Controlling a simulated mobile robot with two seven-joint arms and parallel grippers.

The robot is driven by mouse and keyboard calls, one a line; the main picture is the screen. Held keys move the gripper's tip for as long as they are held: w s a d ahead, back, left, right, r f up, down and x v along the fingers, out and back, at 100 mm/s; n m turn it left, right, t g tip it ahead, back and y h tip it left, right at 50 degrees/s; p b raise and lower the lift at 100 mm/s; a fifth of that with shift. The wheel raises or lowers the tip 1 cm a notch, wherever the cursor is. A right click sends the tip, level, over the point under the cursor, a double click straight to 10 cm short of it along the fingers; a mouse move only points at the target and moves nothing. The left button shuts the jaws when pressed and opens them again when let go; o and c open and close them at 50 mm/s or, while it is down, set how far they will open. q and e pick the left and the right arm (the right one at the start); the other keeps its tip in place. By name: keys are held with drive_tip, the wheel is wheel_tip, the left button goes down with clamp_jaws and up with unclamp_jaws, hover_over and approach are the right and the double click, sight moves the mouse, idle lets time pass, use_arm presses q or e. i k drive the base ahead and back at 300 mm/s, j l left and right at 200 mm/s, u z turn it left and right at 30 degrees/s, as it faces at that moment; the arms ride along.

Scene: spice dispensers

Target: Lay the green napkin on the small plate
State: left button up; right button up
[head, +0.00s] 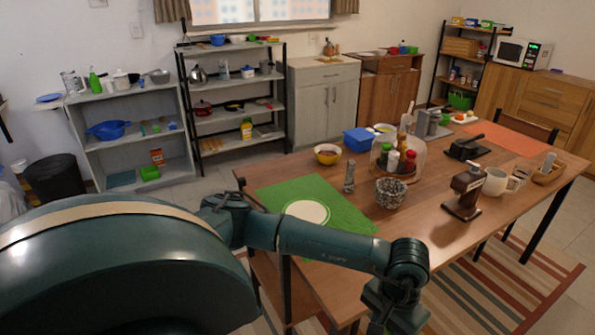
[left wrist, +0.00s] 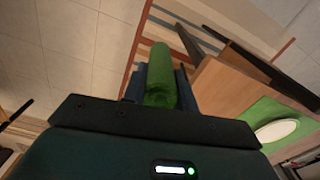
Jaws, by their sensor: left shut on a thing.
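My left gripper (left wrist: 160,88) is shut on the rolled green napkin (left wrist: 160,70) in the left wrist view, with a dark finger on each side of it. The napkin is clear of the table, over the floor beside the table edge. The small plate (head: 306,211) is round and cream-white and lies empty on a green mat (head: 345,215) at the table's near left. The plate also shows at the right of the left wrist view (left wrist: 277,130). In the head view my left arm crosses in front of the table, and its gripper is below the frame. My right gripper is not in view.
On the wooden table (head: 420,240), a grey pepper mill (head: 349,177), a speckled bowl (head: 390,193) and a rack of spice jars (head: 397,158) stand behind the mat. A brown dispenser (head: 466,192) stands right.

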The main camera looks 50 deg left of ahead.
sight(306, 213)
drive_tip(key=k+j+z, duration=0.1)
drive_tip(key=j, duration=0.3)
drive_tip(key=k+j+z, duration=0.1)
drive_tip(key=k+j, duration=0.3)
drive_tip(key=j, duration=0.3)
drive_tip(key=k+j+z, duration=0.1)
drive_tip(key=j, duration=0.25)
drive_tip(key=k+j, duration=0.1)
drive_tip(key=j, duration=0.3)
drive_tip(key=k+j+z, duration=0.1)
drive_tip(key=j, duration=0.25)
drive_tip(key=k+j, duration=0.15)
drive_tip(key=j, duration=0.25)
